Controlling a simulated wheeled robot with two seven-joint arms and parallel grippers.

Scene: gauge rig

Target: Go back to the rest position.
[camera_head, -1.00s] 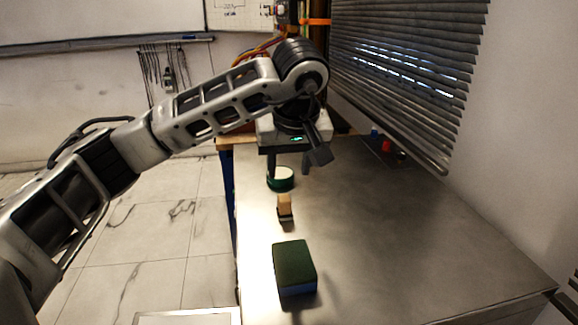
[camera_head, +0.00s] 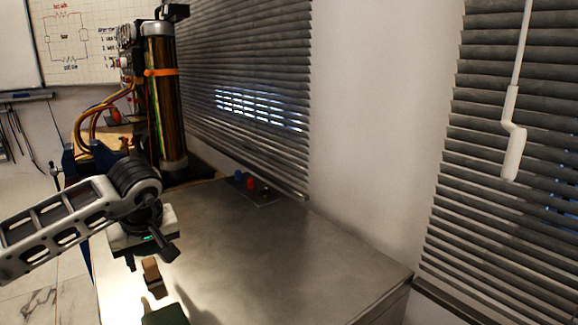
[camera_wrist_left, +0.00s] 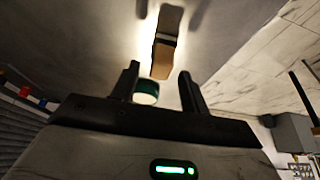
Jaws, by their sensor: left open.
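My left gripper (camera_head: 150,258) is open and empty above the metal table (camera_head: 290,265), near its left edge. In the left wrist view its two fingers (camera_wrist_left: 158,78) stand apart with nothing held between them. A small tan and dark block (camera_head: 153,275) stands on the table just below and beyond the fingers in that view; it also shows in the wrist view (camera_wrist_left: 163,58). A round green and white piece (camera_wrist_left: 146,92) shows beside one finger in the wrist view. My right gripper is not in view.
A dark green block (camera_head: 166,315) is cut off at the bottom of the head view. A tall cylinder rig (camera_head: 163,100) with hoses stands at the back left. Small red and blue knobs (camera_head: 250,184) sit at the table's back by the blinds (camera_head: 250,90). The table's right part is clear.

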